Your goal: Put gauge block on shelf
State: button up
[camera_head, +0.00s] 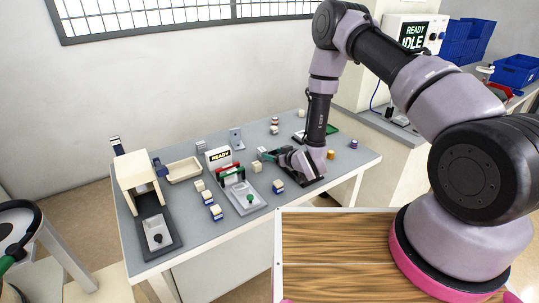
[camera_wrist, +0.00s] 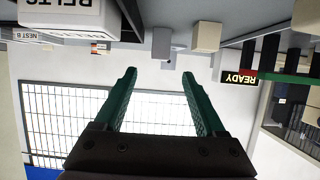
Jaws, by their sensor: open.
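My gripper (camera_head: 267,154) is low over the right half of the table in the head view, pointing left. Its green fingers are open and empty in the wrist view (camera_wrist: 159,75). A plain beige block (camera_head: 257,167) stands just beside and in front of the fingers. A similar beige block shows in the wrist view (camera_wrist: 206,37), off to the right of the fingers. I cannot tell for sure which block is the gauge block. No part is clearly marked as the shelf.
A beige housing (camera_head: 136,178) stands at the left. The wrist view is upside down.

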aim_at(264, 151)
jog(key=x, duration=1)
grip_shut()
